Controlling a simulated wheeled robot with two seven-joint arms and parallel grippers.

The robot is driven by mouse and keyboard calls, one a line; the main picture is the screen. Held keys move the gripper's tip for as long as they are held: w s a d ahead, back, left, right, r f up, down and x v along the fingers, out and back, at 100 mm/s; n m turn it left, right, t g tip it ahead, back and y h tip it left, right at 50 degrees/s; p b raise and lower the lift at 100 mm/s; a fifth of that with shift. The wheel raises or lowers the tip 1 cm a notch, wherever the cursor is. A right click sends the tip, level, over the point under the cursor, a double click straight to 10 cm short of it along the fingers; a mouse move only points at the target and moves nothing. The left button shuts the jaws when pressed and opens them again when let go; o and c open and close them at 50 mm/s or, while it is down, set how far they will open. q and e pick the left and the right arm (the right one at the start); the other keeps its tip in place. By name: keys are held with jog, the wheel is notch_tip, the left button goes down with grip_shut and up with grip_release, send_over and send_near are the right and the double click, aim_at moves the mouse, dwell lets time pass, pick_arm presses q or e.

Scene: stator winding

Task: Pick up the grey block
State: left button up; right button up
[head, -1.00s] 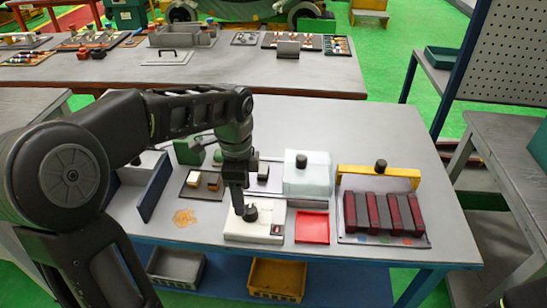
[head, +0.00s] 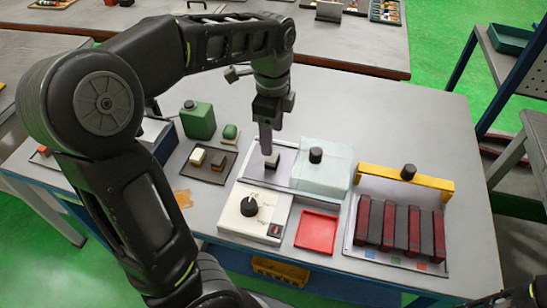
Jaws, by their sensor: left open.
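A small dark grey block (head: 272,161) sits on a pale plate (head: 256,176) left of a clear cover, near the middle of the head view. My left gripper (head: 266,148) points down just above and slightly left of the block in the picture. It is open, with nothing seen between its fingers. The fingers overlap closely in this view, and I cannot tell whether they touch the block. My right gripper does not show.
A clear cover (head: 320,180) with a black knob stands right of the block. A white box with a black dial (head: 232,219) and a red tray (head: 317,233) lie in front. A dark tray (head: 205,175) with small blocks is left; a rack of dark red bars (head: 376,223) is right.

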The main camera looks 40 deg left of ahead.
aim_at(272, 156)
pick_arm(q)
jog(key=shift+f, duration=0.9)
jog(key=shift+f, duration=0.1)
notch_tip(272, 156, down, 5)
jog(key=shift+p, duration=0.5)
jog(key=shift+c, duration=0.4)
grip_shut()
